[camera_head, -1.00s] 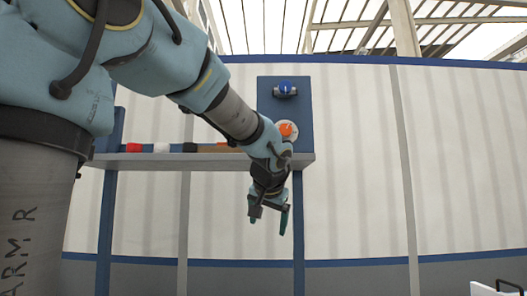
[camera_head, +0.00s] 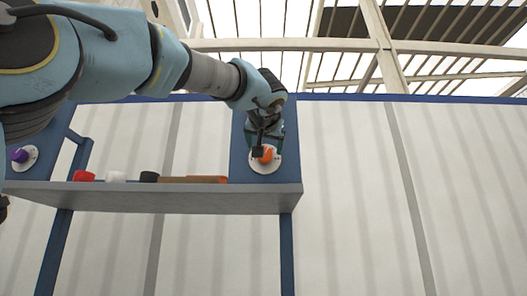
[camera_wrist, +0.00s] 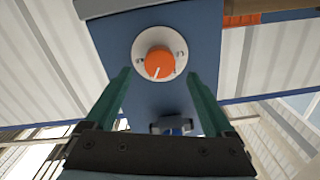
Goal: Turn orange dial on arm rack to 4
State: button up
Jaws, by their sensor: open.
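The orange dial (camera_head: 266,155) sits on a round white plate on the blue panel of the rack, just above the right end of the grey shelf. In the wrist view the orange dial (camera_wrist: 159,62) carries a white pointer line, and the plate's small marks are too small to read. My gripper (camera_head: 262,150) is in front of the panel at the dial, partly covering it. In the wrist view my gripper (camera_wrist: 157,80) is open, its two green fingers apart on either side of the dial's lower part. Nothing is between the fingers, and they appear short of the dial.
The grey shelf (camera_head: 230,198) holds a red piece (camera_head: 84,176), a white piece (camera_head: 116,177), a black piece (camera_head: 149,177) and a brown-orange item (camera_head: 192,179). A purple dial (camera_head: 20,156) is at the far left. A blue valve-like part (camera_wrist: 171,125) is on the panel between my fingers' bases.

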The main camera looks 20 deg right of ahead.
aim_at(265, 161)
jog(key=p+x, duration=0.2)
jog(key=x, duration=0.3)
jog(key=shift+w+d, duration=0.2)
jog(key=shift+w, duration=0.15)
jog(key=c, duration=1.4)
